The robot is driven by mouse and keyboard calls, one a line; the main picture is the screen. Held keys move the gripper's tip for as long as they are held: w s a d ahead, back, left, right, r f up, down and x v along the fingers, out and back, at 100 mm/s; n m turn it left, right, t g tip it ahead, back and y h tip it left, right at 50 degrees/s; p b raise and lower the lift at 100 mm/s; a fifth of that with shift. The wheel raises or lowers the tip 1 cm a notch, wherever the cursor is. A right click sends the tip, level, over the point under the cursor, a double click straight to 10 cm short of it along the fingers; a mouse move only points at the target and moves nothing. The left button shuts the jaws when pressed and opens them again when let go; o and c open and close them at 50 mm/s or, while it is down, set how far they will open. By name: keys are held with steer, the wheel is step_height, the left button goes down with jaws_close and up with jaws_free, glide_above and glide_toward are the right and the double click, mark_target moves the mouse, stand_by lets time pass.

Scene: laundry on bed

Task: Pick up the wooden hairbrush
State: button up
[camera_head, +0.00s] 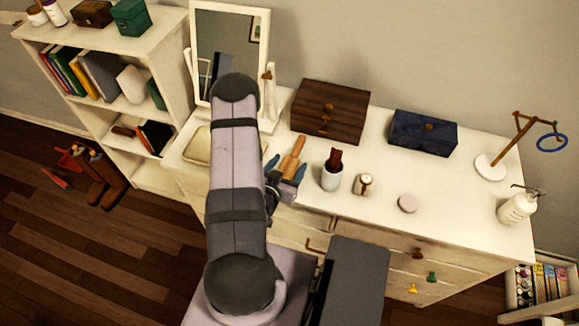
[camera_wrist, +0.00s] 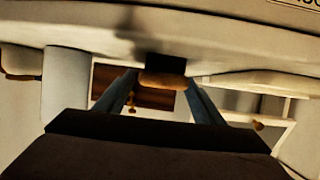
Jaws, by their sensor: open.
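The wooden hairbrush (camera_head: 293,157) is light orange-brown and shows at the dresser top, in front of the dark wooden box. Its narrow handle points away, toward that box, and its broad part is nearer me. My gripper (camera_head: 286,168) is open, with one blue finger on each side of the broad part. In the wrist view the two fingers of my gripper (camera_wrist: 161,88) stand apart, and an end of the hairbrush (camera_wrist: 163,81) shows between them with a dark block above it. I cannot tell whether the fingers touch it.
A white cup (camera_head: 331,178) holding a brown item stands right of the hairbrush, with a small watch-like item (camera_head: 364,184) beside it. Behind is the dark wooden box (camera_head: 330,108); a mirror (camera_head: 228,60) stands left. The dresser top (camera_head: 395,170) has free room to the right.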

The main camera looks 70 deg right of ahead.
mark_target(290, 164)
steer(key=shift+d+f, duration=0.15)
steer(key=shift+d, duration=0.3)
steer(key=c, duration=1.2)
steer(key=shift+r, duration=0.2)
steer(key=shift+r, duration=0.75)
step_height(290, 164, up, 7)
steer(key=shift+r+p, duration=0.1)
steer(key=shift+p, duration=0.55)
steer(key=shift+r+p, duration=0.5)
steer(key=shift+p, duration=0.05)
